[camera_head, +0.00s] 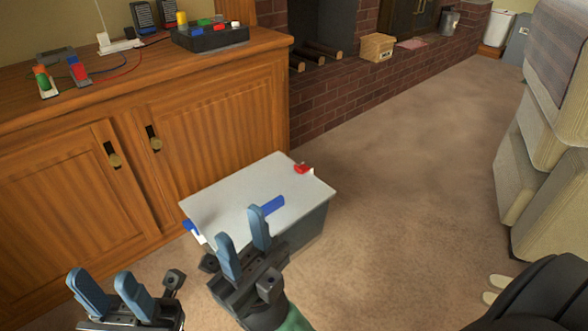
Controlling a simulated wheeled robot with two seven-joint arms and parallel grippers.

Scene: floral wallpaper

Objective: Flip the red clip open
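A box with a white lid (232,197) and grey sides stands on the floor. The small red clip (302,168), with a white part beside it, sits at the lid's far right edge; it is too small to tell its exact position. My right gripper (240,226) is open and empty, its blue fingers over the near edge of the box, well short of the red clip. My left gripper (97,279) is open and empty, at the lower left, away from the box.
A wooden cabinet (215,120) stands close behind the box. Carpet (400,180) is clear to the right, up to the sofa (548,190).

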